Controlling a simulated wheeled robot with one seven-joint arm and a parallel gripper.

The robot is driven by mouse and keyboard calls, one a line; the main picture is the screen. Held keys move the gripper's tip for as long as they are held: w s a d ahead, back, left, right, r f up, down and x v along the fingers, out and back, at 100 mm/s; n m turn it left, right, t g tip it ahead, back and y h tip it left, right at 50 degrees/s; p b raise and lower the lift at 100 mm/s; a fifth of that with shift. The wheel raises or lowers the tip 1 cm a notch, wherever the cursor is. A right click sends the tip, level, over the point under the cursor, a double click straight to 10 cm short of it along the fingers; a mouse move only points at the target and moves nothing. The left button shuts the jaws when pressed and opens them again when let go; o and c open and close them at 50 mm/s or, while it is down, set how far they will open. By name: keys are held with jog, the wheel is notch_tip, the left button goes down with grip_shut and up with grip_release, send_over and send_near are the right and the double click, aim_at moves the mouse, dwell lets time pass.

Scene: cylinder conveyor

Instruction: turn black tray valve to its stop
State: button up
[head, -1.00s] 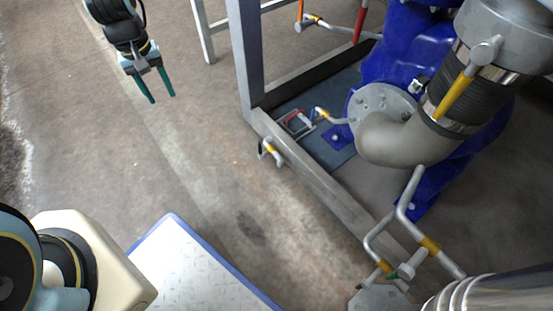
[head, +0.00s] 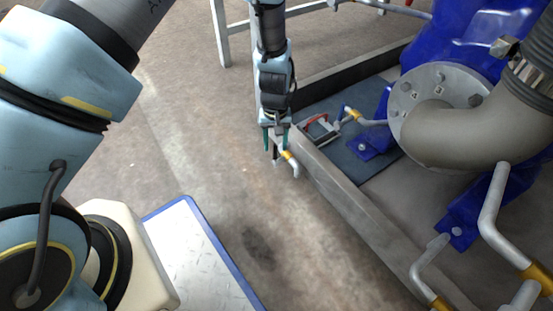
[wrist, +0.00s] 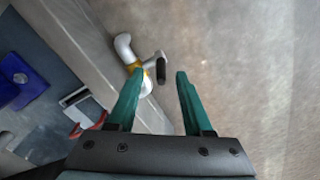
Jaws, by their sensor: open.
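The black tray valve sits on a short grey pipe elbow with a yellow band (head: 289,156) at the near edge of the grey frame. In the wrist view its black handle (wrist: 161,68) shows as a short dark bar. My gripper (head: 276,145) has two green fingers and is open, right at the valve in the head view. In the wrist view the handle lies in line with the gap between the fingertips (wrist: 160,74). I cannot tell whether the fingers touch it. In the head view my fingers partly hide the handle.
The grey frame beam (head: 350,195) runs diagonally beside the valve. Behind it lies a dark tray floor with a red-handled fitting (head: 318,127) and blue machinery (head: 465,50) with a grey elbow pipe. Open concrete floor (head: 190,130) lies to the left.

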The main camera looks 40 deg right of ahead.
aim_at(275, 155)
notch_tip(275, 155, down, 6)
jog(key=shift+r+b, duration=0.1)
jog(key=shift+b, duration=1)
jog(key=shift+c, duration=0.3)
grip_shut()
dwell(0.3)
